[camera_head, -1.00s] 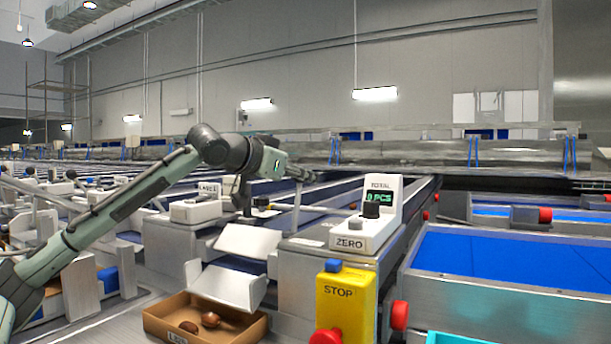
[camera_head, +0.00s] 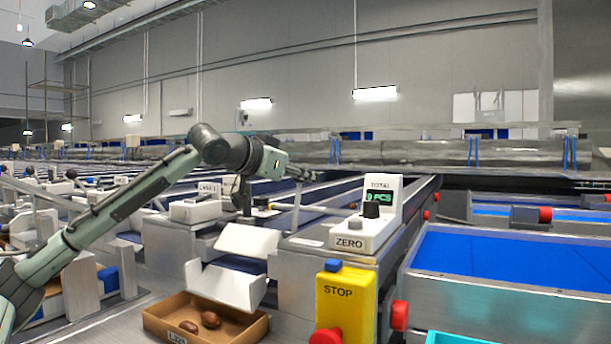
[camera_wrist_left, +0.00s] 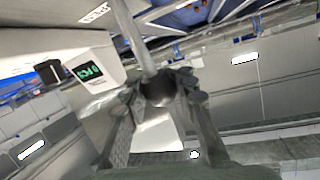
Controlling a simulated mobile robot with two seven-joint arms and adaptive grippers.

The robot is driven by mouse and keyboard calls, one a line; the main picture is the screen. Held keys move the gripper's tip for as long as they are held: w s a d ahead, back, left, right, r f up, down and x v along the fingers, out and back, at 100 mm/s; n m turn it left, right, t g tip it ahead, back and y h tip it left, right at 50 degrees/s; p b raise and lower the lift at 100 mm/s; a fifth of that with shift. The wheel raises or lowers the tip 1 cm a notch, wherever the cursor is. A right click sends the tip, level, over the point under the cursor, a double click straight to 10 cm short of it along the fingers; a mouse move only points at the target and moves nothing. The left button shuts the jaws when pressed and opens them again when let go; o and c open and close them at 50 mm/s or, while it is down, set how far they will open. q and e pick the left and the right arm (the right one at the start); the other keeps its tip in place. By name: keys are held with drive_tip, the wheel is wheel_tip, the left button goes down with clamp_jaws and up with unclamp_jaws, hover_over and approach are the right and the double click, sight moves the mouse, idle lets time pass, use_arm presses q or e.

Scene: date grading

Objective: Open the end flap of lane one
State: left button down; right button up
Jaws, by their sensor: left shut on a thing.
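In the left wrist view the fingers (camera_wrist_left: 163,92) close around this rod, which runs up out of the picture. The lever stands nearly upright beside the scale housing. To its left a white bent plate, which looks like the end flap (camera_head: 228,288), slopes down over a cardboard box (camera_head: 250,334). Another white plate (camera_head: 248,240) is behind and above it. A labelled box (camera_head: 196,210) reads something like LANE 1. My right gripper is not in view.
A white scale (camera_head: 365,232) marked TOTAL and ZERO stands right of the lever. A yellow STOP box (camera_head: 345,303) with a red button is in front. Brown dates (camera_head: 210,319) lie in the cardboard box. A blue-lined conveyor (camera_head: 500,265) is at the right.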

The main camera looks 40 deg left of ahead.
use_arm(q)
drive_tip(key=c, duration=1.2)
unclamp_jaws()
drive_tip(key=shift+a+f, duration=0.3)
drive_tip(key=shift+a, duration=0.05)
drive_tip(key=shift+d+r, duration=0.1)
drive_tip(key=shift+d, duration=0.05)
drive_tip(key=shift+r, duration=5)
